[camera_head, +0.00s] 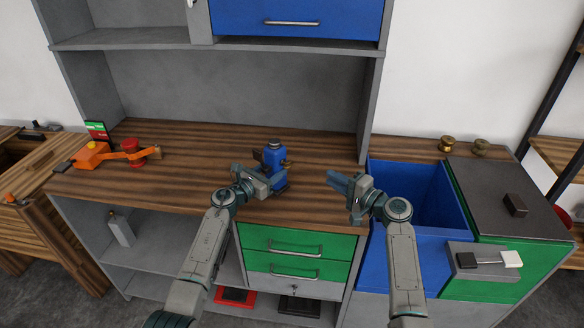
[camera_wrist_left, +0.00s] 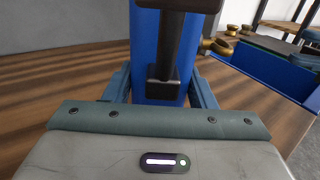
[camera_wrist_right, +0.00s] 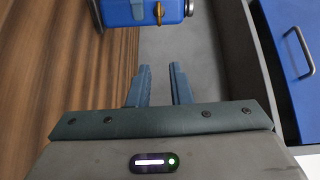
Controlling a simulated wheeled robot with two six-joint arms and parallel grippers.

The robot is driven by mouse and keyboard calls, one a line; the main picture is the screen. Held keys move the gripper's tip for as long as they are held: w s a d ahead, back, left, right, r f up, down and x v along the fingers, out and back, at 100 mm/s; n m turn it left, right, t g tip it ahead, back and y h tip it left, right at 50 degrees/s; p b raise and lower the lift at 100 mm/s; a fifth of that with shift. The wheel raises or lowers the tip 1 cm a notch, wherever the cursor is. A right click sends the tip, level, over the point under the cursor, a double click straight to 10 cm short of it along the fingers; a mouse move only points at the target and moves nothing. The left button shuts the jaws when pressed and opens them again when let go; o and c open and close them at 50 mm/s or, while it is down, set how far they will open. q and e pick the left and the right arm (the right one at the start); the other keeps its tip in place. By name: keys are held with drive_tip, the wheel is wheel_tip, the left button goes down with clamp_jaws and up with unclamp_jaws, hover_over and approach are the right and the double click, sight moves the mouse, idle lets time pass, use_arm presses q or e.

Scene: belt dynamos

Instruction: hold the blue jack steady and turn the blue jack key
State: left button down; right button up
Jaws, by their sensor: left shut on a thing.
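The blue jack (camera_head: 274,156) stands upright on the wooden worktop, with a dark top and a black bar on its side. My left gripper (camera_head: 267,184) is shut on its body; the left wrist view shows a finger on each side of the blue body (camera_wrist_left: 158,50). My right gripper (camera_head: 338,182) is open and empty, to the right of the jack and apart from it. In the right wrist view, the jack (camera_wrist_right: 125,12) is at the top, beyond the fingertips. A small brass-coloured piece, apparently the key (camera_wrist_right: 159,12), shows on its side.
An orange device with a red knob (camera_head: 131,146) stands at the left of the worktop. An open blue bin (camera_head: 405,180) lies to the right, under my right gripper's side. Two brass knobs (camera_head: 448,143) stand behind it. Green drawers (camera_head: 295,242) are below the worktop.

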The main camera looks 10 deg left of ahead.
sight(291, 167)
drive_tip(key=shift+g+y, duration=0.4)
drive_tip(key=shift+g, duration=0.1)
drive_tip(key=s+x, duration=0.1)
drive_tip(key=x, duration=0.3)
drive_tip(key=a+x, duration=0.1)
drive_tip(key=x, duration=0.4)
drive_tip(key=s+x, duration=0.1)
drive_tip(key=x, duration=0.3)
drive_tip(key=shift+s+a+f, duration=0.1)
drive_tip(key=shift+s+a, duration=0.15)
drive_tip(key=shift+a, duration=0.15)
drive_tip(key=shift+c, duration=0.2)
clamp_jaws()
